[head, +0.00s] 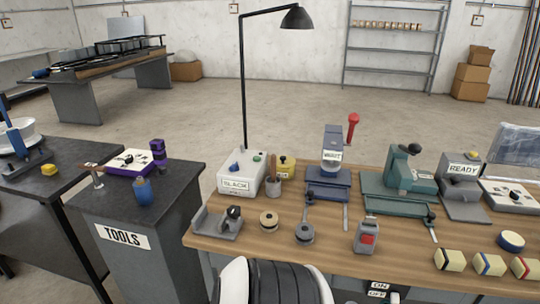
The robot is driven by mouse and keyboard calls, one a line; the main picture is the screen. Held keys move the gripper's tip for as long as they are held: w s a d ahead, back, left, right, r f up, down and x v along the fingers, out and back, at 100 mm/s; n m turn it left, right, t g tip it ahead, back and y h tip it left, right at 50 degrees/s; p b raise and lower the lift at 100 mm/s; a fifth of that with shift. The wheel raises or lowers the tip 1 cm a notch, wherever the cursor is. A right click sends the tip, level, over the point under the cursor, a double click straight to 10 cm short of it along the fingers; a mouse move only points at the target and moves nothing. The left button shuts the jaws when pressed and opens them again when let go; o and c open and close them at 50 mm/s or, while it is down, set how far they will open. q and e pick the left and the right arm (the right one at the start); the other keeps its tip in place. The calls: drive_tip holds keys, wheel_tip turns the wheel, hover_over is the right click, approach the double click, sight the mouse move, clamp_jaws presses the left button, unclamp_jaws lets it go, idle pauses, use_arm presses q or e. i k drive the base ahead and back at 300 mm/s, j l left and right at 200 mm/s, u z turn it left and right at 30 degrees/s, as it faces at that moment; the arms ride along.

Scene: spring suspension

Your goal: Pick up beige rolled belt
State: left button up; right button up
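A small beige round roll (268,220) lies flat near the front left of the wooden workbench (300,254). It has a dark centre and looks like the beige rolled belt, though it is too small to be sure. A similar grey roll (303,233) lies just to its right. Neither of my grippers is in view.
A grey device with a black knob (218,222) stands left of the rolls. A grey unit with a red button (367,237) stands to their right. A TOOLS cabinet (122,238) stands left, across a gap.

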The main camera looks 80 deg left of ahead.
sight(268, 218)
drive_tip(key=u, duration=2.55)
